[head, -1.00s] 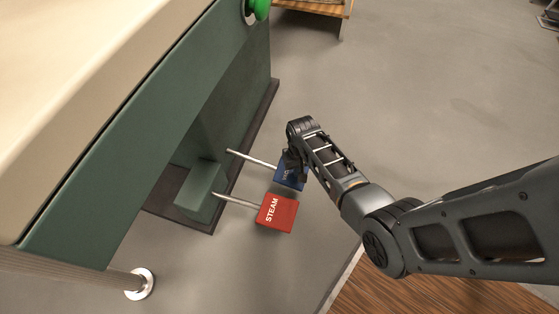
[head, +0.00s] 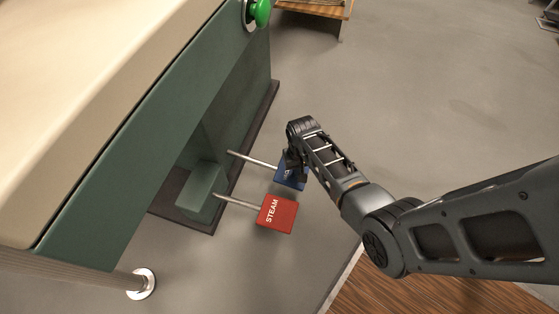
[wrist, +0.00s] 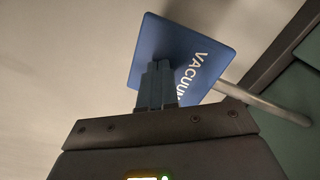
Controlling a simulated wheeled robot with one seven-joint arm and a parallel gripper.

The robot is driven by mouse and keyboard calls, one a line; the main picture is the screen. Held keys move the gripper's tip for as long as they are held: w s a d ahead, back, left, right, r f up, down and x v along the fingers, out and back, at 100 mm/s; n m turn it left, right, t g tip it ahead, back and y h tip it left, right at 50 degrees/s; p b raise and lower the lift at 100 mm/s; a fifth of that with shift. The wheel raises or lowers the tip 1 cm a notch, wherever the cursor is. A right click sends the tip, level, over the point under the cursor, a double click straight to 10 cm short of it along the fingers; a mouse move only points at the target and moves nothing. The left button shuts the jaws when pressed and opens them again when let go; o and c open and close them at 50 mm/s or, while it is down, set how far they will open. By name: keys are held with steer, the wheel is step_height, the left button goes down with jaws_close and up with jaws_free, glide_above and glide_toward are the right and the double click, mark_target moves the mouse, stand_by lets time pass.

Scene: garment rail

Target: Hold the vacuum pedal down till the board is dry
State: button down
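The blue vacuum pedal (head: 293,178) sits low at the end of a metal rod beside the board's base. My gripper (head: 290,165) is over it in the head view and hides part of it. In the wrist view the pedal's face (wrist: 190,55) with its white lettering lies right at my fingertips (wrist: 158,72). The fingers are together with nothing between them; they appear to touch the pedal, but how far it is pressed I cannot tell. The cream board (head: 80,70) fills the upper left, only partly in view, with no damp patch visible on that part.
The red steam pedal (head: 277,213) is close beside the vacuum pedal, nearer the picture's bottom. A green button (head: 261,13) is on the board's green side panel (head: 150,140). A metal post (head: 140,284) stands lower left. Grey floor right of the pedals is clear.

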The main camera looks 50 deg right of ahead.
step_height(320, 180, up, 8)
steer(key=p, duration=0.8)
steer(key=shift+r, duration=0.25)
